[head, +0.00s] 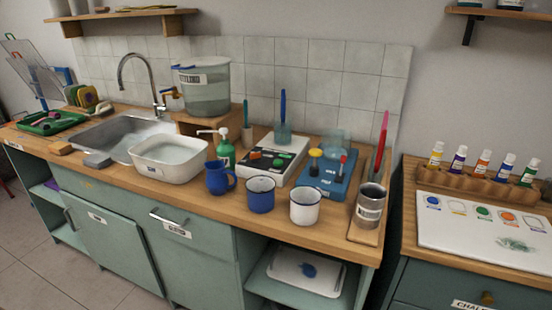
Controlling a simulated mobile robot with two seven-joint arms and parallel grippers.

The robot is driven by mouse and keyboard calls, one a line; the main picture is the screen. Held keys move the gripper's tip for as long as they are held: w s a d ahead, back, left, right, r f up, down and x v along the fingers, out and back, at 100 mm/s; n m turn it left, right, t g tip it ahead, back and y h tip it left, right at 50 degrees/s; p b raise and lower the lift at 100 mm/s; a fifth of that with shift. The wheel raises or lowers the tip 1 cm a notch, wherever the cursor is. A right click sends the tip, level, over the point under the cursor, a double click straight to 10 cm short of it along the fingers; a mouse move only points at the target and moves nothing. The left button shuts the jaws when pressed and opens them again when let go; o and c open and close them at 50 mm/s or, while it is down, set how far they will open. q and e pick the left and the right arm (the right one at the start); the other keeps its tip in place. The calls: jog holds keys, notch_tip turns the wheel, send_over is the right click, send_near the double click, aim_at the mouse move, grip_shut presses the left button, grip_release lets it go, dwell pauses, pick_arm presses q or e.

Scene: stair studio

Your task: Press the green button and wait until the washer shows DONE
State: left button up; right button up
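A white device (292,152) stands on the wooden counter, with dark panels and small coloured spots on its sloped top. One spot looks like a green button (278,163); another looks orange-red. A glass with a blue-handled brush (283,110) stands at its back. Beside it on the right is a blue device (325,185) with a yellow knob (315,153) and a red knob (342,158), and a clear glass (334,142) at its back. I cannot tell which one is the washer, and no DONE text is readable. Neither of my grippers is in view.
A blue mug (219,178), a dark blue cup (261,194) and a white cup (305,206) line the front edge. A metal can (370,205) stands at the right end, a green soap bottle (225,150) and white basin (168,160) to the left.

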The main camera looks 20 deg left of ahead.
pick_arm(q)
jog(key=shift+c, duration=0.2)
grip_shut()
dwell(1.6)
